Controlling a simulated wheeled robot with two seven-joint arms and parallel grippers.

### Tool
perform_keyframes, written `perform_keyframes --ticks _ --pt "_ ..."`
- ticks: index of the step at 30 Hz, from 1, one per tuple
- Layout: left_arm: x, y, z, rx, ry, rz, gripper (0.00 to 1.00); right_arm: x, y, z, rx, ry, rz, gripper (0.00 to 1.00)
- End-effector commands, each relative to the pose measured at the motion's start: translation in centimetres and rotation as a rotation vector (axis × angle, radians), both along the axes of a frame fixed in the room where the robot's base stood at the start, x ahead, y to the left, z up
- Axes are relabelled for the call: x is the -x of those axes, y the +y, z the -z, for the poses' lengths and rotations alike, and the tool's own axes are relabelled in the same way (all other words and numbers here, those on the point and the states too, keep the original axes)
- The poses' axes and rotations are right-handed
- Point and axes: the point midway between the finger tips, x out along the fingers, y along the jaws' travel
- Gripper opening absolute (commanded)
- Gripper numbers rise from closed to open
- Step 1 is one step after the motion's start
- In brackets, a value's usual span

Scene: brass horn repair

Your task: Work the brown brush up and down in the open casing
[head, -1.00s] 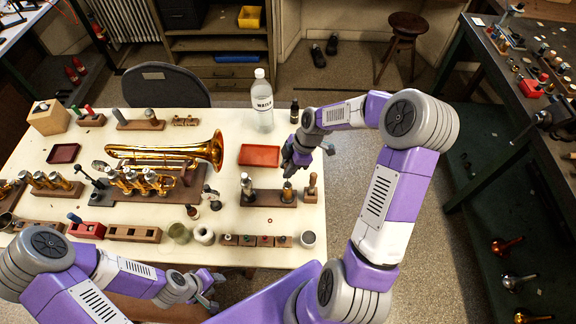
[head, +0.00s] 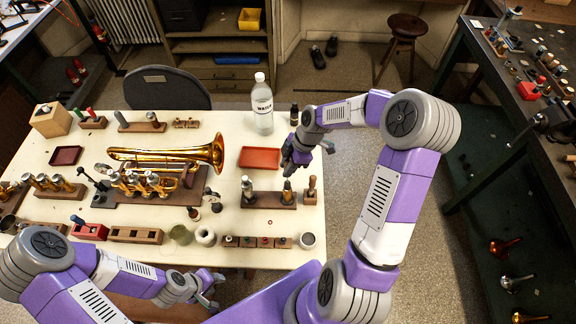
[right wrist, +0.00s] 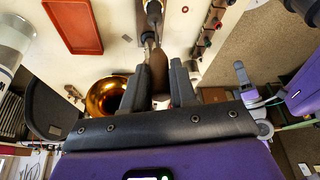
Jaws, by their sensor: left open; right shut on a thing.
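The brass horn (head: 165,155) lies on the table with its bell to the right and its valve casings (head: 140,183) at its front. I cannot tell which casing is open. My right gripper (head: 290,168) is at the table's right side, above a dark wooden block (head: 256,200), away from the horn. In the right wrist view it (right wrist: 158,88) is shut on a brown handle, seemingly the brown brush (right wrist: 158,68). The brush's far end is hard to make out against the things beyond. My left gripper (head: 212,288) is open and empty by the table's front edge.
A red tray (head: 260,158) and a water bottle (head: 262,108) stand behind and left of my right gripper. A small brown-handled tool (head: 312,186) stands at the table's right edge.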

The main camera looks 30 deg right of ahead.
Motion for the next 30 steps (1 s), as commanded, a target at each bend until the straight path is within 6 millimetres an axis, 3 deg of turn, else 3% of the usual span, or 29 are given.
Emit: perform_keyframes --ticks 8,24,30 --pt "0.0 0.0 0.3 0.0 0.0 0.0 0.43 0.0 0.0 0.3 0.0 0.0 0.0 0.0" --pt "0.0 0.0 3.1 0.0 0.0 0.0 0.43 0.0 0.0 3.9 0.001 0.001 0.0 0.0" --pt "0.0 0.0 2.5 0.0 0.0 0.0 0.43 0.0 0.0 3.2 0.001 0.0 0.0 0.0"
